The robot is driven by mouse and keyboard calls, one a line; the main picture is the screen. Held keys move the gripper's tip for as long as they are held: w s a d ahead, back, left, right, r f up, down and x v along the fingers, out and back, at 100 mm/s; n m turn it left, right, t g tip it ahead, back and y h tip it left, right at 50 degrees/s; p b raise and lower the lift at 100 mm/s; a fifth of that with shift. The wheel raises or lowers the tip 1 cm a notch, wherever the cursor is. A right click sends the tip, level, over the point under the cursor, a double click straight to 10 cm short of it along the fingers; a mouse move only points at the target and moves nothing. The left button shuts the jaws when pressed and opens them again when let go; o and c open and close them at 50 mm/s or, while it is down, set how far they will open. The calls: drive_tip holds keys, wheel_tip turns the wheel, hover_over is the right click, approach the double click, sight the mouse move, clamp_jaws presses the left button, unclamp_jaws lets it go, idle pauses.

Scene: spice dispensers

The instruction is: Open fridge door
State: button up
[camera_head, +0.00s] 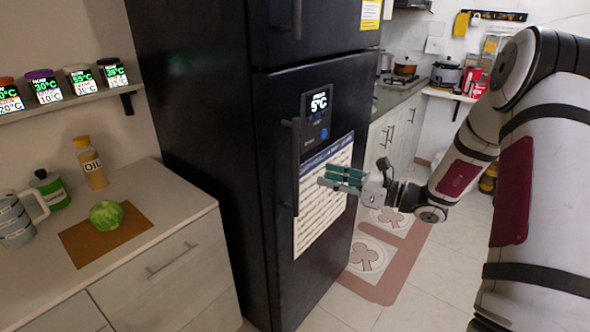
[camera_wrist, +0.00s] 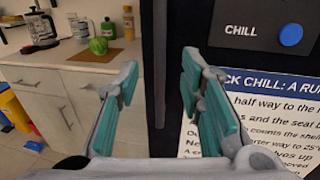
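The black fridge (camera_head: 210,130) stands in the middle of the head view, with its lower door (camera_head: 345,110) shut. A long dark vertical handle (camera_head: 295,150) runs along the door's left side. My gripper (camera_head: 328,176) is in front of the door, to the right of the handle in the head view. In the wrist view my gripper (camera_wrist: 158,65) is open, with teal pads on both fingers. The dark upright handle (camera_wrist: 159,90) shows between the fingers and beyond them. I see no contact, and the gap to the handle is hard to judge.
A counter (camera_head: 190,195) with a green round item (camera_head: 106,215), an oil bottle (camera_head: 90,163) and a jug (camera_head: 15,222) stands left of the fridge. A notice sheet (camera_head: 318,215) hangs on the door. Floor mats (camera_head: 375,275) lie on the right, where the floor is open.

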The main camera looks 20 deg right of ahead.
drive_tip(key=x, duration=1)
clamp_jaws()
